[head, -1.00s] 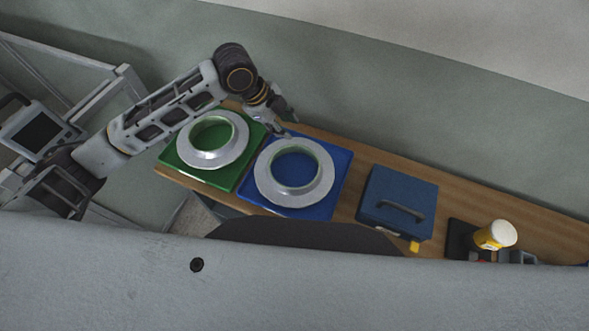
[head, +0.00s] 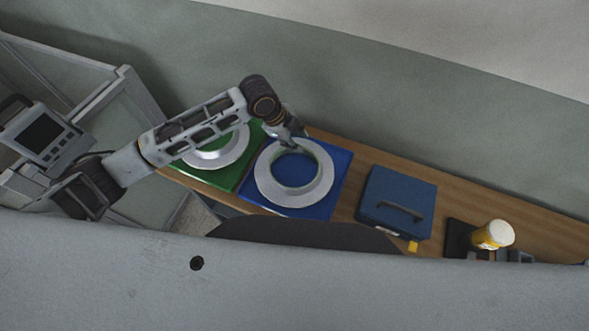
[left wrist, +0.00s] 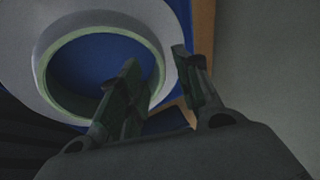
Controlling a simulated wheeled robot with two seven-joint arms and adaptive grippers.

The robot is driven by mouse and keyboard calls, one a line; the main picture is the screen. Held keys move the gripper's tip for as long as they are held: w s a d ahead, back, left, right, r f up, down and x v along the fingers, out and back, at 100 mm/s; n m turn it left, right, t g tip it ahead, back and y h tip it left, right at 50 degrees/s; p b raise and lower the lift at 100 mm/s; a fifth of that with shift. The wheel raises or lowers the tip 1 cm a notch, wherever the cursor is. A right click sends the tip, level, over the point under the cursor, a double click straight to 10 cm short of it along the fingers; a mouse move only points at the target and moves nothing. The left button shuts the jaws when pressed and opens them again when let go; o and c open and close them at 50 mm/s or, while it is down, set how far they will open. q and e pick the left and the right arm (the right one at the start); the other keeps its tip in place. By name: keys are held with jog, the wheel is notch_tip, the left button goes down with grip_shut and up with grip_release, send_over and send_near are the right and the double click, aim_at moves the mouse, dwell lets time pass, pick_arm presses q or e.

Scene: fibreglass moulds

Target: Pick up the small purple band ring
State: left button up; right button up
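I see no small purple band ring in either view. My left gripper (head: 292,142) is at the far edge of the pale grey ring mould (head: 264,187) on the blue square board (head: 342,172). The mould's inner lip is pale green. My right gripper is not in view.
A second ring mould (head: 228,157) on a green board (head: 246,160) is partly behind my left arm. A blue case (head: 385,188) with a handle and a white-and-yellow tub (head: 495,235) stand to the right on the wooden bench (head: 455,205). A wall rises behind.

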pick_arm(q)
jog(key=shift+f, duration=0.1)
jog(key=shift+p+x, duration=0.65)
jog(key=shift+x, duration=1.9)
jog(key=shift+s, duration=0.15)
jog(key=shift+c, duration=0.2)
grip_shut()
